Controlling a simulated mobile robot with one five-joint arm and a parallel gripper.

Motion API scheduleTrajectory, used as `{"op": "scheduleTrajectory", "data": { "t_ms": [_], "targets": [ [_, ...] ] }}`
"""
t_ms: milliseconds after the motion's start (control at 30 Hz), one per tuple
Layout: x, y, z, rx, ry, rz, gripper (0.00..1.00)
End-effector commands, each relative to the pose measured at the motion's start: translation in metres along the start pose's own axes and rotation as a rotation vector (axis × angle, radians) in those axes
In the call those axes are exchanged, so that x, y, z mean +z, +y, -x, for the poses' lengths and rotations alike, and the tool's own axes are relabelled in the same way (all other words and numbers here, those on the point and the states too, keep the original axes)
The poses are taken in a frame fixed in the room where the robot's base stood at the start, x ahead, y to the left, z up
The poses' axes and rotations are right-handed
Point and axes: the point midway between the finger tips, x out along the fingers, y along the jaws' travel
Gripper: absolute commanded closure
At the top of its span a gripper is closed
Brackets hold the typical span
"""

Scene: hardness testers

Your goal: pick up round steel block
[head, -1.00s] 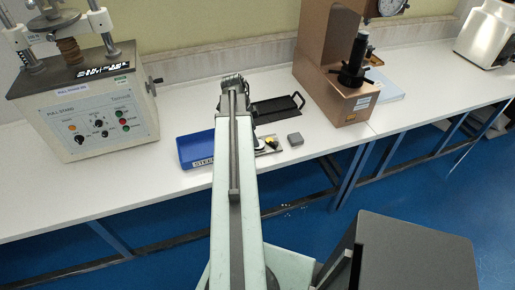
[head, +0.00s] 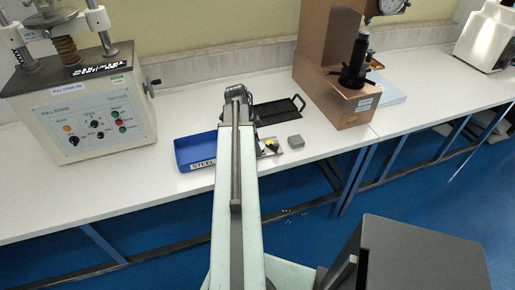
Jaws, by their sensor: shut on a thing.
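My arm reaches over the white bench, and its wrist end shows at the top of the arm. My gripper (head: 258,146) is mostly hidden behind the arm. Only a small dark and pale part shows at its right edge, low beside the blue tray. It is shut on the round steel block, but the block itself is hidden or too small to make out. The blue tray (head: 186,161), its label starting "STEEL", lies just left of the arm and is partly covered by it.
A small grey block (head: 295,141) and a plate with yellow and black parts (head: 270,147) lie right of the arm. A black tray (head: 280,110) is behind them. A pull stand (head: 85,115) stands left, a brown tester (head: 325,85) right. The front bench is clear.

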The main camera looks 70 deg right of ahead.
Motion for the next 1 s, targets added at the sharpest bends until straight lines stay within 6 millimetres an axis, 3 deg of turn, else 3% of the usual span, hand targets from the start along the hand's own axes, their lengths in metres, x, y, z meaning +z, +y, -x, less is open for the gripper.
{"op": "scheduleTrajectory", "data": {
  "t_ms": [333, 800, 1000],
  "targets": [
    [-0.001, 0.002, 0.006, 0.005, -0.005, -0.004, 1.00],
    [-0.025, 0.001, 0.093, 0.001, -0.002, -0.001, 1.00],
    [-0.026, 0.001, 0.098, 0.000, -0.002, -0.001, 1.00]
  ]
}}
